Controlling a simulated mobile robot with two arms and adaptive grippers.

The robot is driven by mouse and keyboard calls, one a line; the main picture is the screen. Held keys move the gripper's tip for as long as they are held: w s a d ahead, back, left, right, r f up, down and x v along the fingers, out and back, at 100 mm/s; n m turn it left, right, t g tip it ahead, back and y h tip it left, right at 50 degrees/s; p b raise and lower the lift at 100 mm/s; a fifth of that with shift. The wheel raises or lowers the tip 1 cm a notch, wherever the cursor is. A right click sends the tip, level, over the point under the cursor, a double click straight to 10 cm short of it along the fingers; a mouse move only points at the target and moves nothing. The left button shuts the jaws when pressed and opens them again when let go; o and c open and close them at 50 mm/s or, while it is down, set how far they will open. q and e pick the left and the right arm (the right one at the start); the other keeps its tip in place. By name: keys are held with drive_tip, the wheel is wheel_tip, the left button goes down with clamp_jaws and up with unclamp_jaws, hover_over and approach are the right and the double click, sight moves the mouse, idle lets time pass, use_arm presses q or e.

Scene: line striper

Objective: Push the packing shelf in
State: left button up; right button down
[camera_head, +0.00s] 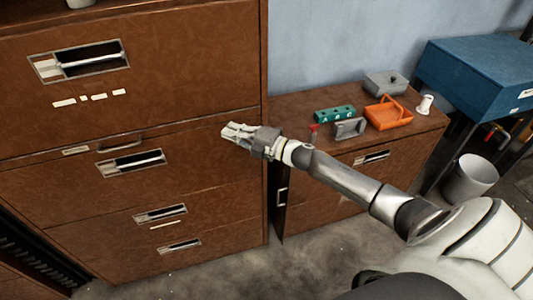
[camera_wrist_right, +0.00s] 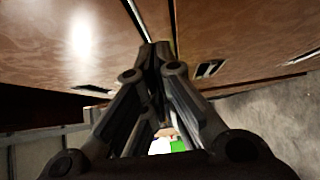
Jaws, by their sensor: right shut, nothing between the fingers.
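A tall brown wood-grained cabinet (camera_head: 125,210) fills the left of the head view. A thin front with a bar handle (camera_head: 120,143) and a small pale label lies between its big upper drawer and the drawer below; this seems to be the packing shelf. I cannot tell how far it stands out. My right gripper (camera_head: 228,132) is shut and empty, close in front of the cabinet's right part, right of that handle. In the right wrist view the closed fingers (camera_wrist_right: 154,50) point at brown wooden fronts. Contact is not clear. My left gripper is not in view.
A low brown cabinet (camera_head: 410,140) on the right carries an orange tray (camera_head: 388,116), a green block (camera_head: 335,114) and grey items. A blue box (camera_head: 480,75) and a white bin (camera_head: 470,178) stand farther right. Grey floor (camera_head: 200,275) is open in front.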

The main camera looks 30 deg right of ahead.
use_arm(q)
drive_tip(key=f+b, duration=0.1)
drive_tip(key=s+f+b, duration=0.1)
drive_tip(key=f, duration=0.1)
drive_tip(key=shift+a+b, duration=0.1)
drive_tip(key=shift+b, duration=0.3)
use_arm(e)
drive_tip(key=v, duration=1)
drive_tip(key=shift+s+f, duration=0.1)
